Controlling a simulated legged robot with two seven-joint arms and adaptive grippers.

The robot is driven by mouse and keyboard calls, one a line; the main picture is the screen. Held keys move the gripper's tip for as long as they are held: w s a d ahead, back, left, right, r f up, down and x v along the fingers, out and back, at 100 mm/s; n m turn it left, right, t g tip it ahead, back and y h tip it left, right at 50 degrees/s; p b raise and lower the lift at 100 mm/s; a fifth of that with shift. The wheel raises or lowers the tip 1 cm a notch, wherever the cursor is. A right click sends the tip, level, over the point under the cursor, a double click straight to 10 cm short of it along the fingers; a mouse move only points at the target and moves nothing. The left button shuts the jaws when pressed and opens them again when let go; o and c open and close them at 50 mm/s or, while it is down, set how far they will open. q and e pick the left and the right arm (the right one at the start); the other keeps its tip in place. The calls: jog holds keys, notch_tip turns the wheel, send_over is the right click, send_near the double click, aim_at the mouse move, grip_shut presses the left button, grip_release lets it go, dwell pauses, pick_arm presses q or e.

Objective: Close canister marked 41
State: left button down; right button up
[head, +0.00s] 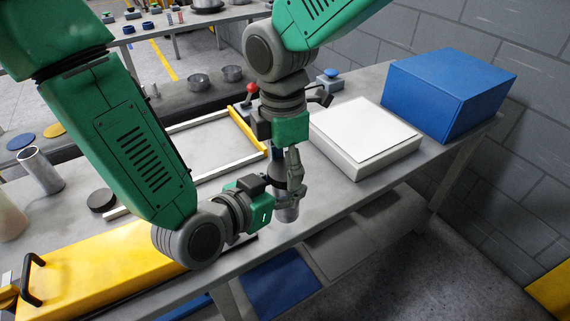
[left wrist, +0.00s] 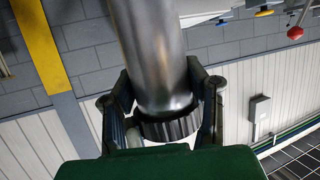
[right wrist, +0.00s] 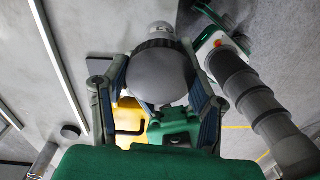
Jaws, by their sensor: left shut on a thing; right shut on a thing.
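The silver metal canister (head: 288,213) is held upright over the front part of the table. My left gripper (head: 289,199) is shut around its body. In the left wrist view, the shiny cylinder (left wrist: 150,50) ends in a dark ribbed lid (left wrist: 170,129) between the left fingers. My right gripper (head: 294,168) comes down from above and is shut on the dark lid (head: 297,172). In the right wrist view, the round lid top (right wrist: 160,75) sits between the right fingers, in line with the canister. I cannot tell whether the lid is fully seated. No number is readable.
A white box (head: 365,137) and a blue box (head: 448,92) stand to the right. A yellow case (head: 100,265) with a black handle lies at front left. A framed area (head: 200,150) lies behind my arms. A metal cylinder (head: 40,171) and a black disc (head: 101,200) are at left.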

jog(key=shift+d, duration=0.1)
jog(key=o, duration=1.3)
jog(key=shift+r, duration=0.1)
jog(key=shift+r, duration=2.15)
jog(key=shift+c, duration=0.4)
jog(key=n, duration=0.1)
jog(key=r+n, duration=0.1)
jog(key=n, duration=0.3)
jog(key=shift+s+a+r, duration=0.1)
jog(key=shift+a+r, duration=0.05)
jog(key=shift+a, duration=0.2)
jog(key=n, duration=0.2)
jog(key=r+n, duration=0.1)
jog(key=n, duration=0.2)
jog(key=shift+w+d+r+n, duration=0.15)
jog(key=shift+w+r+n, duration=0.15)
jog(key=shift+r, duration=0.05)
